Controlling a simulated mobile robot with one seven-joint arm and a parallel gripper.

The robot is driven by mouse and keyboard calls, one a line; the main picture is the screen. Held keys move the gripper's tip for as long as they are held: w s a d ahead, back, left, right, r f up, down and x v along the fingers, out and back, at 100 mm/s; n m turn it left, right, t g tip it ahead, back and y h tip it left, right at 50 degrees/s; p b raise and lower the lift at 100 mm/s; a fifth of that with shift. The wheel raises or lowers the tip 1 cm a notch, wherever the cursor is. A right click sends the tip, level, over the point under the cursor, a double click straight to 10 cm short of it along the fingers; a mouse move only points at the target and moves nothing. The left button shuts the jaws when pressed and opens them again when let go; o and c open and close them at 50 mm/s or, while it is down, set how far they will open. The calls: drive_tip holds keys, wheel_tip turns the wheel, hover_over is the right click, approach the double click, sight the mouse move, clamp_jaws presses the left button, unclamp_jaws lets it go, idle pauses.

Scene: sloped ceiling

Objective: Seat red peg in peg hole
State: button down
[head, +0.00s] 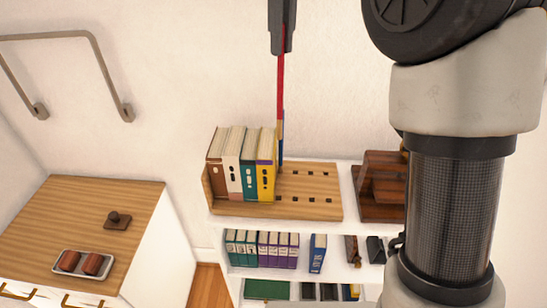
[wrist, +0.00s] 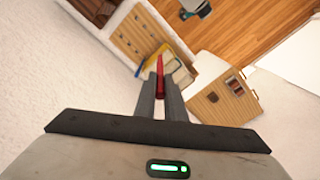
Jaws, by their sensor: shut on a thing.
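My gripper (head: 281,48) is at the top middle of the head view, pointing down, shut on a long thin red peg (head: 281,82). The peg hangs nearly upright over the wooden rack (head: 325,205). The wrist view also shows the red peg (wrist: 160,66) between the fingers. Its lower end comes down by a thin blue and yellow piece (head: 281,132) near the books; I cannot tell whether it touches. Small dark peg holes (head: 311,198) run in two rows across the bare right part of the rack. Which hole lies under the peg is hidden.
Several upright books (head: 242,165) fill the rack's left side. A dark wooden stand (head: 380,190) is to its right. Shelves below hold smaller books (head: 262,248). A wooden-topped cabinet (head: 75,220) with a small tray (head: 60,273) stands at left. The wall is close behind.

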sight(280, 139)
wheel_tip(280, 139, down, 26)
drive_tip(key=shift+r+b, duration=0.2)
drive_tip(key=shift+b, duration=0.9)
drive_tip(key=shift+f, duration=0.1)
drive_tip(key=c, duration=2.3)
unclamp_jaws()
drive_tip(key=shift+f, duration=0.1)
drive_tip(key=o, duration=0.5)
drive_tip(key=shift+c, duration=0.2)
